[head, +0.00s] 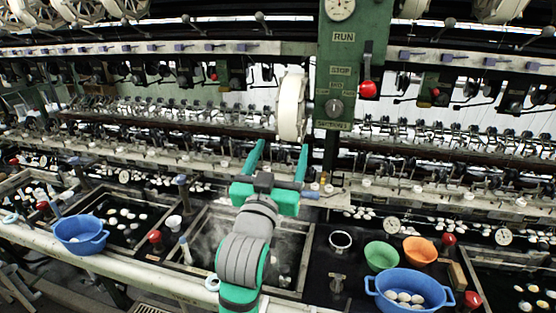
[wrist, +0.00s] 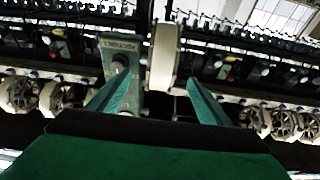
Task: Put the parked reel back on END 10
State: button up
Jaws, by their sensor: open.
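A white reel (head: 292,105), seen nearly edge-on, stands upright just left of the green control post, above and beyond my gripper (head: 280,149). My gripper is open and its two green fingers point towards the reel. In the wrist view the reel (wrist: 164,57) shows between and beyond the fingertips of my gripper (wrist: 163,76). I see no contact, and the distance between them is hard to judge. What holds the reel is hidden. No END 10 label is readable in either view.
The green control post (head: 352,65) with a red-knobbed lever (head: 367,88) stands close right of the reel. Other reels (head: 82,9) hang along the top. Below are a blue basin (head: 80,234), another blue basin (head: 408,290) holding cocoons, a green bowl (head: 382,256) and an orange bowl (head: 420,250).

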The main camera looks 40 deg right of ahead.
aim_at(288, 131)
jog(key=shift+x, duration=4.85)
jog(key=shift+s, duration=0.1)
jog(key=shift+c, duration=0.4)
jog(key=c, duration=1.1)
jog(key=shift+r, duration=0.1)
